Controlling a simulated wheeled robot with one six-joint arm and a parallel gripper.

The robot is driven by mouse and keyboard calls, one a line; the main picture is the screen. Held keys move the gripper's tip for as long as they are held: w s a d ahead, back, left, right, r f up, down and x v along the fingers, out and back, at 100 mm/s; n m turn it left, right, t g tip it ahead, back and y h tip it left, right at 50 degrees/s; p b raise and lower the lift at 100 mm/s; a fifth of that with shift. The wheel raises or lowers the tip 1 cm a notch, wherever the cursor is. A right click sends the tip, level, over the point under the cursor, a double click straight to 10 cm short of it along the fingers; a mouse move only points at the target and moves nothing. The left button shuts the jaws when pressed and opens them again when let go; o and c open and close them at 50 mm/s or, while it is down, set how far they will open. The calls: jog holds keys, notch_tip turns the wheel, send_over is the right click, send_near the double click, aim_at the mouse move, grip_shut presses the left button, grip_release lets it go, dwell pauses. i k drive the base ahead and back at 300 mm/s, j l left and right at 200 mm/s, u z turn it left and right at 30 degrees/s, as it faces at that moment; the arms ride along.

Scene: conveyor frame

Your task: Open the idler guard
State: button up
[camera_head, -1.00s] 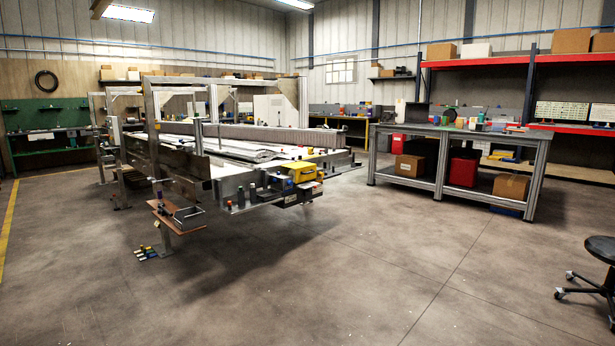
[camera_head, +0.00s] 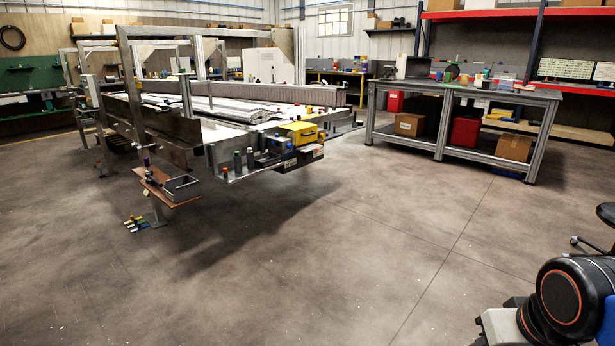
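The conveyor frame (camera_head: 215,133) stands left of centre, across open floor from me. I cannot tell for sure which part is the idler guard. A yellow cover (camera_head: 298,132) sits at the frame's near right end, above dark boxes with white labels. Long metal side plates (camera_head: 160,138) run along the frame's left side. A link of my own arm (camera_head: 565,298) shows at the lower right. My gripper is not in view.
A grey workbench (camera_head: 462,92) with boxes beneath stands at the right back. A black stool (camera_head: 605,215) is at the right edge. The floor in front is clear.

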aim_at(301, 134)
jog(key=i+j+u, duration=0.25)
jog(key=i, duration=0.75)
jog(key=i+u, duration=0.3)
jog(key=i, duration=0.65)
